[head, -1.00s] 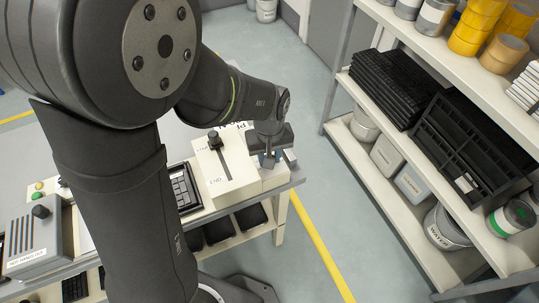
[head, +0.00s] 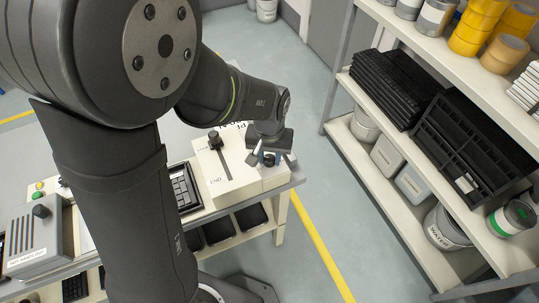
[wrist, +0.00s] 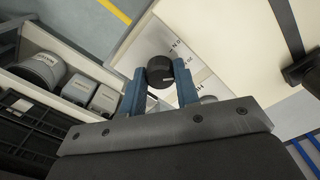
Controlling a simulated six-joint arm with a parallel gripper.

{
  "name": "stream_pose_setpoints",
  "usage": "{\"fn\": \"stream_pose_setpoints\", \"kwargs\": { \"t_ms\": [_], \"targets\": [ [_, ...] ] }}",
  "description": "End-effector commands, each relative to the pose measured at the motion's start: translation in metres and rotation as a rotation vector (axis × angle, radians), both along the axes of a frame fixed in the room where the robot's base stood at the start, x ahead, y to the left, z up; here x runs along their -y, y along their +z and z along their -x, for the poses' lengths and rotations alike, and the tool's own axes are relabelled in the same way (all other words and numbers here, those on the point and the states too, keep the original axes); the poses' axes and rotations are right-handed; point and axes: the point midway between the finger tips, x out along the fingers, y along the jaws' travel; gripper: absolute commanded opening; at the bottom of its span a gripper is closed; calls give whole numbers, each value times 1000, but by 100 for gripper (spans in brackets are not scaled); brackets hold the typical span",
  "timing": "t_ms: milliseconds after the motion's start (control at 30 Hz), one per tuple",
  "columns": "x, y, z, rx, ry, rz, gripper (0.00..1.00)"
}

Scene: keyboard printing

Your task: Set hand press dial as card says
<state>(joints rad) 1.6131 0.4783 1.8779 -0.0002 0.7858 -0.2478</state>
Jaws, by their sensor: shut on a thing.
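The hand press is a cream box (head: 228,178) with a long dark slot marked END, and a black lever knob (head: 213,138) stands at the slot's far end. A round black dial (wrist: 160,72) sits on a pale plate (wrist: 172,35) with small lettering in the wrist view. My gripper (wrist: 158,74) is shut on the dial, with one blue finger on each side. A thin pale mark shows on the dial. In the head view my gripper (head: 269,159) is at the press's right end. The dial's setting is too small to read, and I cannot make out a card's words.
A keyboard (head: 184,188) lies left of the press. A grey control box (head: 35,240) with a black knob stands at the bench's left. A shelf rack (head: 420,110) with tape rolls, cans and black trays stands right, across clear floor.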

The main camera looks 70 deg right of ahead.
Motion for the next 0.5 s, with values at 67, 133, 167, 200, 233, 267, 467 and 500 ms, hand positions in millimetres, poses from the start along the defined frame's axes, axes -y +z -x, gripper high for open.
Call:
{"fn": "stream_pose_setpoints", "kwargs": {
  "t_ms": [67, 133, 167, 200, 233, 267, 467, 500],
  "targets": [
    [1, 1, 0, 0, 0, 2, 6],
    [1, 1, 0, 0, 1, 2, 6],
    [1, 1, 0, 0, 1, 2, 6],
    [1, 1, 0, 0, 1, 2, 31],
    [1, 1, 0, 0, 1, 2, 37],
    [1, 1, 0, 0, 1, 2, 43],
    [0, 0, 0, 0, 1, 1, 51],
    [0, 0, 0, 0, 1, 1, 51]
  ]
}}
